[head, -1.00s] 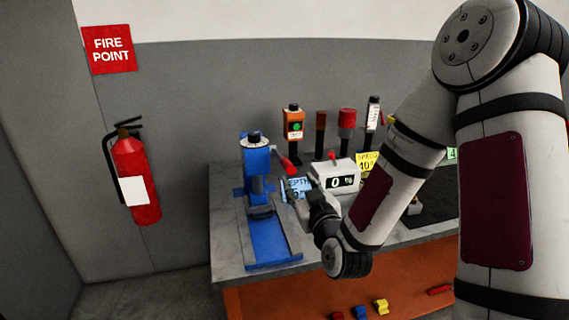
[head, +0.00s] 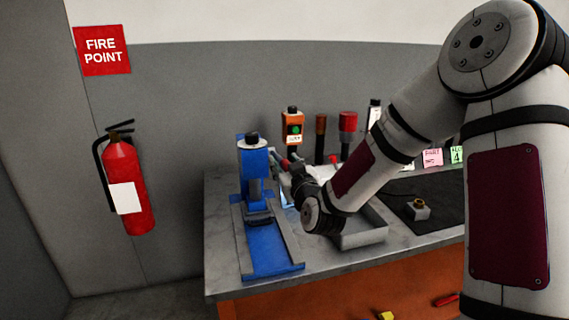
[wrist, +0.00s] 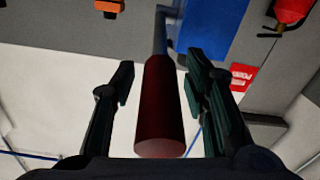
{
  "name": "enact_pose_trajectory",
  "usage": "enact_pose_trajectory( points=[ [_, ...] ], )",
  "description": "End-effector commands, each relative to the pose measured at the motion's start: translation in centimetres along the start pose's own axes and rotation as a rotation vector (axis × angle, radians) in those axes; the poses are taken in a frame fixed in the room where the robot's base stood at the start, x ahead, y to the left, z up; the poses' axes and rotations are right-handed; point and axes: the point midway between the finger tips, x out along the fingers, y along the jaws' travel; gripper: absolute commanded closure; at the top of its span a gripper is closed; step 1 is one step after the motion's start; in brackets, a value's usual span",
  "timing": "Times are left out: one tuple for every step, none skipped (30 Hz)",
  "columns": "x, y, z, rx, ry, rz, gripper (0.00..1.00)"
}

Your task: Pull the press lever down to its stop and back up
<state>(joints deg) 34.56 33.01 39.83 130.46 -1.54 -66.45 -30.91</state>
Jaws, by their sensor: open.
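The blue press (head: 254,158) stands at the left end of the bench, on a blue base with grey rails. Its lever has a red handle (head: 284,163) on the right of the press head. The wrist view shows the handle (wrist: 160,110) large, on a grey rod (wrist: 160,35) that runs to the blue press body (wrist: 210,25). My gripper (head: 291,168) is at the handle. In the wrist view, the open fingers (wrist: 158,85) stand on either side of the handle, with a visible gap on both sides.
A grey tray (head: 362,238) lies under my arm, with a dark mat (head: 435,208) to its right. An orange box with a green button (head: 292,130) and a red-topped post (head: 347,124) stand behind. A fire extinguisher (head: 125,185) hangs on the left wall.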

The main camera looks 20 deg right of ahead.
Motion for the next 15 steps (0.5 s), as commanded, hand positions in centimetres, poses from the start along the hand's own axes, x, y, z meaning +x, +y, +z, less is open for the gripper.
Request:
enact_pose_trajectory(
  points=[
    [0.35, 0.00, -0.01, 0.000, 0.000, 0.000, 0.59],
    [0.49, 0.00, -0.01, 0.000, 0.000, 0.000, 0.59],
    [0.61, -0.01, 0.01, 0.000, 0.000, 0.000, 0.59],
    [0.68, -0.01, 0.02, 0.000, 0.000, 0.000, 0.59],
    [0.72, -0.02, 0.02, 0.000, -0.001, 0.000, 0.59],
    [0.75, -0.02, 0.02, 0.000, -0.001, 0.000, 0.59],
    [0.76, -0.02, 0.02, 0.000, -0.001, 0.000, 0.59],
    [0.76, -0.02, 0.02, 0.000, -0.001, 0.000, 0.59],
    [0.75, -0.02, 0.02, 0.000, -0.001, 0.000, 0.59],
    [0.74, -0.02, 0.02, 0.000, 0.000, 0.000, 0.59],
    [0.74, -0.02, 0.02, 0.000, 0.000, 0.000, 0.59],
    [0.74, -0.02, 0.01, 0.000, 0.000, 0.000, 0.61],
    [0.74, -0.02, 0.01, 0.000, 0.000, 0.000, 0.68],
    [0.74, -0.02, 0.01, 0.000, 0.000, 0.000, 0.75],
    [0.73, -0.02, 0.01, 0.000, 0.000, 0.000, 0.84]
  ],
)
